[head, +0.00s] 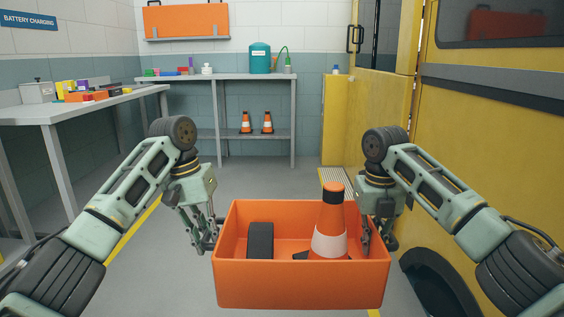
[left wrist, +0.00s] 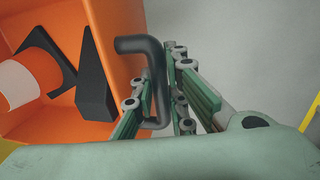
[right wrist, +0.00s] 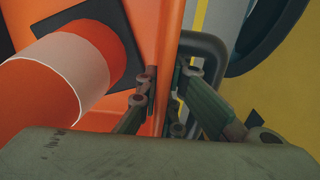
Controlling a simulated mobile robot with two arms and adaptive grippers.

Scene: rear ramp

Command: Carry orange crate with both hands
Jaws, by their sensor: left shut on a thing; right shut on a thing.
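The orange crate (head: 300,284) is in front of me at the bottom middle of the head view, between my two arms, and looks roughly level. An orange cone with a white band (head: 330,225) stands inside it at the right, and a black block (head: 260,240) is inside at the left. My left gripper (left wrist: 158,100) is shut on the crate's dark handle (left wrist: 140,45) at its left side. My right gripper (right wrist: 165,100) is shut on the crate's right side, its fingers on either side of the orange wall. The head view does not show clearly whether the crate clears the floor.
A yellow vehicle (head: 495,150) with a dark wheel (head: 440,282) stands close on the right. A grey table (head: 75,107) with small items is at the left. A back bench (head: 235,77) has two small cones below. Grey floor (head: 235,185) is clear ahead.

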